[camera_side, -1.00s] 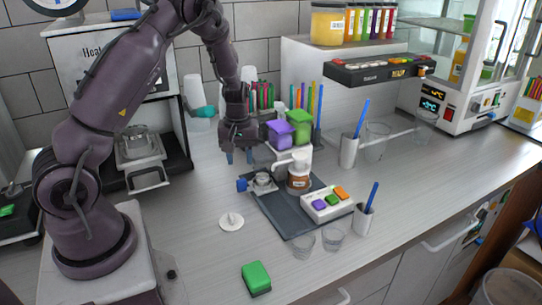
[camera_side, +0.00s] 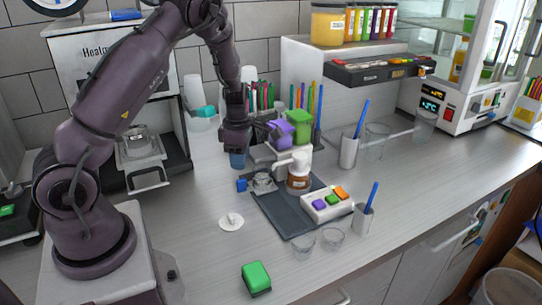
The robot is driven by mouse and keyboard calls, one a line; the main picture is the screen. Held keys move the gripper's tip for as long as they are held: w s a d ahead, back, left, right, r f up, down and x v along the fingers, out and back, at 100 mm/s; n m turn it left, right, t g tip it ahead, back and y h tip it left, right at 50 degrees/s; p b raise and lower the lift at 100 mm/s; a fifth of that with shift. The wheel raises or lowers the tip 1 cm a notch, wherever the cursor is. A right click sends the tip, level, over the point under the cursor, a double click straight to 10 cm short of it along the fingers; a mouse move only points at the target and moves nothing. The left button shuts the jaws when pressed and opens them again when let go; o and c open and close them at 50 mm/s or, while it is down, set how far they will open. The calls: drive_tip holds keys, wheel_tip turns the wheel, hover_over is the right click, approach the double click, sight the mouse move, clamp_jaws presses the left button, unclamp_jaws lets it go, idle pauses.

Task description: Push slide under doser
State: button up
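The slide (camera_side: 263,182), a small metal piece with a round holder and a blue knob (camera_side: 242,185) at its left end, sits on the left part of the dark base plate (camera_side: 287,221). The doser (camera_side: 299,182), a brown jar with a white top and a white arm reaching left, stands just right of the slide. The slide's round holder is beside the doser, not under it. My gripper (camera_side: 238,161) points down behind and above the blue knob, apart from it. Its blue fingertips overlap in this view, so its opening is unclear. I see nothing held.
Purple (camera_side: 280,131) and green (camera_side: 299,124) containers stand close right of my gripper. A button box (camera_side: 327,204) is on the plate's right. A white disc (camera_side: 232,222) and a green block (camera_side: 256,278) lie in front. The counter left of the knob is clear.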

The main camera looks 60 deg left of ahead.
sight(243, 193)
drive_tip(key=n, duration=0.6)
drive_tip(key=shift+n, duration=0.4)
drive_tip(key=f, duration=0.8)
drive_tip(key=shift+d, duration=0.3)
drive_tip(key=d, duration=0.8)
drive_tip(key=shift+d+r, duration=0.15)
drive_tip(key=shift+d, duration=0.2)
drive_tip(key=w+d+r+m+g, duration=0.1)
drive_tip(key=r+m, duration=0.5)
drive_tip(key=m, duration=0.8)
drive_tip(key=w+d+r+m+g, duration=0.1)
drive_tip(key=r+m, duration=0.6)
drive_tip(key=m, duration=0.8)
drive_tip(key=shift+w+d+r+g, duration=0.25)
drive_tip(key=shift+w+g, duration=0.25)
drive_tip(key=shift+g, duration=0.3)
